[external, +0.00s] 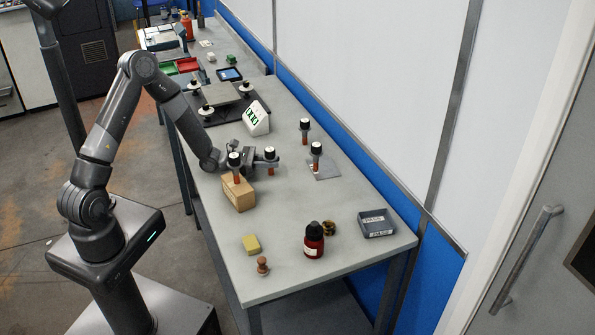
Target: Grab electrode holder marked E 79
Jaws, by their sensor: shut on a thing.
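Several electrode holders with black heads, pale tops and copper-coloured shafts are in the external view; no marking on them is readable, so I cannot tell which is E 79. My gripper (271,160) is shut on one electrode holder (270,151), held upright near the middle of the bench. Another holder (235,160) stands at the cardboard-coloured block (239,195), just left of my gripper. A third holder (316,150) is upright at a grey plate (325,171) to the right. One more holder (304,125) stands farther back. The held holder's lower end is partly hidden.
The grey bench (290,205) has a dark red bottle (313,242), a yellow sponge-like block (251,244), a small brown stamp-like piece (262,266) and a labelled grey tray (377,224) at its near end. A white display (256,118) stands behind my gripper.

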